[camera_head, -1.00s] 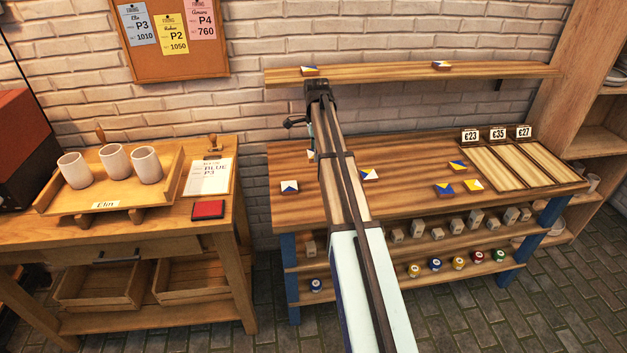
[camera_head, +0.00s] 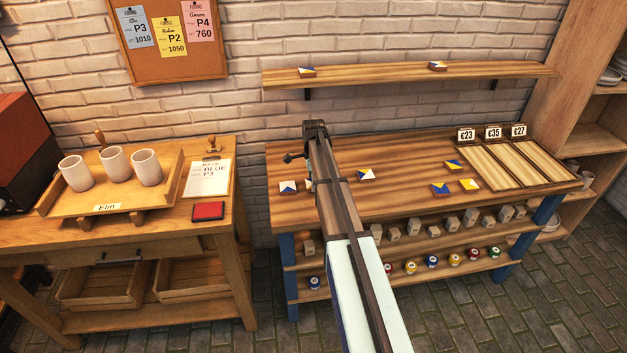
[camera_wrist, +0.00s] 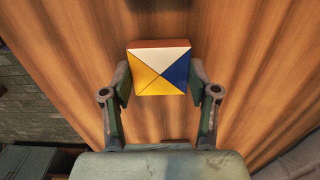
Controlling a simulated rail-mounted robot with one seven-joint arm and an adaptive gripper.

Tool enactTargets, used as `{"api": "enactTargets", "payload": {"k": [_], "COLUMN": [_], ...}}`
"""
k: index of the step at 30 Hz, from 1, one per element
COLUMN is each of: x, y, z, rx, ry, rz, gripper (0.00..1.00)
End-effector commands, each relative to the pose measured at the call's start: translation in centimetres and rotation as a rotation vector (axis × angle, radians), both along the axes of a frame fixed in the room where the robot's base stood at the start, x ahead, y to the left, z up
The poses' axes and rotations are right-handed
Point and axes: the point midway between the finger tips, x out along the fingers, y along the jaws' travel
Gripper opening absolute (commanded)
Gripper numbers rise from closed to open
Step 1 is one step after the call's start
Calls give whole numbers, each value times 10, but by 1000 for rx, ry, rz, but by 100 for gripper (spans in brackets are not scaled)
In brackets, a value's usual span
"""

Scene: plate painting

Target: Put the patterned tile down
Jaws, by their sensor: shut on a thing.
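The patterned tile (camera_wrist: 152,88), with yellow, white and blue triangles and a reddish edge, is between the two fingers of my gripper (camera_wrist: 160,76) in the wrist view. The fingers are shut on its left and right sides. Striped wood lies behind it; I cannot tell whether the tile touches it. In the head view my arm's end is over the left part of the wooden bench (camera_head: 400,160). My arm hides the fingers and most or all of the held tile there.
A blue-white tile (camera_head: 288,187) lies left of my arm. Right of it lie a white-yellow-blue tile (camera_head: 366,175) and several others. A wall shelf (camera_head: 375,76) with two tiles runs behind; the rear bench middle is clear.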

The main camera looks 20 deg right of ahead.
Motion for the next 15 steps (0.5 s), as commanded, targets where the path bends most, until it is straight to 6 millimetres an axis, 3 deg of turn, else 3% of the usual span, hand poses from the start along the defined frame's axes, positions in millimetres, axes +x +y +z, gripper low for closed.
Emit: {"api": "enactTargets", "payload": {"k": [10, 11, 12, 15], "x": [0, 0, 0, 0], "y": [0, 0, 0, 0], "z": [-4, -3, -3, -3], "rx": [0, 0, 0, 0], "ry": [0, -1, -1, 0], "rz": [0, 0, 0, 0], "gripper": [21, 70, 84, 85]}}
